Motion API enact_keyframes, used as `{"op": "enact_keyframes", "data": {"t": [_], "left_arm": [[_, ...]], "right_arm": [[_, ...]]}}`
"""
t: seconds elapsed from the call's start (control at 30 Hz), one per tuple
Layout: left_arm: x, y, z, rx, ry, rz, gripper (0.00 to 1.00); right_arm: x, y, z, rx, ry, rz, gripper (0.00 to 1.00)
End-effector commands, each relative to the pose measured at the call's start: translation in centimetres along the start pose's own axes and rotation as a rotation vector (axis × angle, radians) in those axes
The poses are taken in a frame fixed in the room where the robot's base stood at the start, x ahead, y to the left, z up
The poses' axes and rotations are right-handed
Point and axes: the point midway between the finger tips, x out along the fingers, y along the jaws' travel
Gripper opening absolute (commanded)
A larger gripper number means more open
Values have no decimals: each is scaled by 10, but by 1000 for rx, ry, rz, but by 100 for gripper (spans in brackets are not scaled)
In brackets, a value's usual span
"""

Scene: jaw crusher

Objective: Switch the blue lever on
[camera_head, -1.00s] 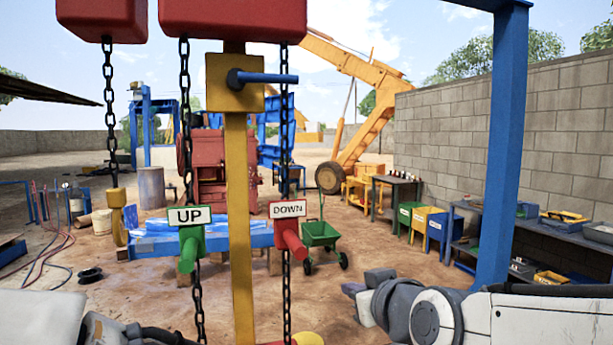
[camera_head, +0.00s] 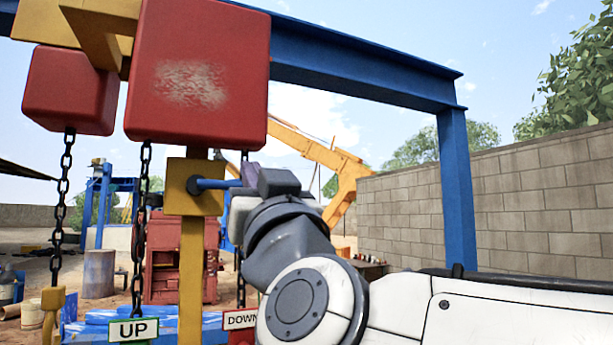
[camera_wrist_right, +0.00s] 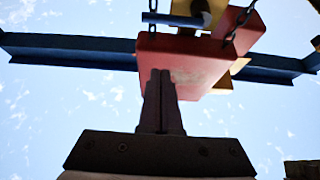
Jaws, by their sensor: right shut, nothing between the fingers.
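The blue lever (camera_head: 218,184) is a short rod on a yellow box (camera_head: 178,200) on the yellow post. It points to the right and lies about level. In the right wrist view the lever (camera_wrist_right: 172,18) shows at the top, beyond the fingers. My right gripper (camera_head: 252,174) is raised at the lever's free end and partly covers it; I cannot tell whether they touch. In the wrist view its fingers (camera_wrist_right: 161,75) are pressed together with nothing between them. My left gripper is not in view.
A large red block (camera_head: 200,70) hangs above the lever, under a blue beam (camera_head: 350,67). Chains hang on both sides of the yellow post. The UP sign (camera_head: 133,330) and DOWN sign (camera_head: 240,320) are below. A block wall (camera_head: 500,210) stands at the right.

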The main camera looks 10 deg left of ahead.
Motion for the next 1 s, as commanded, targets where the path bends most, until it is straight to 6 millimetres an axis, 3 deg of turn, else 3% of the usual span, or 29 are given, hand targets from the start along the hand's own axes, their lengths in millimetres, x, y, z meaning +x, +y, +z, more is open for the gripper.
{"op": "enact_keyframes", "data": {"t": [0.47, 0.53, 0.7, 1.0], "left_arm": [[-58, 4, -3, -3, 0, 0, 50], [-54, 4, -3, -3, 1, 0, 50], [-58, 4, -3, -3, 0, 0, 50], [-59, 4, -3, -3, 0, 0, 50]], "right_arm": [[98, 0, -3, -3, -4, 0, 0], [90, 0, 14, -3, -8, -2, 0], [82, 0, 32, -2, -5, 0, 0], [79, 0, 39, 0, -2, -1, 0]]}}
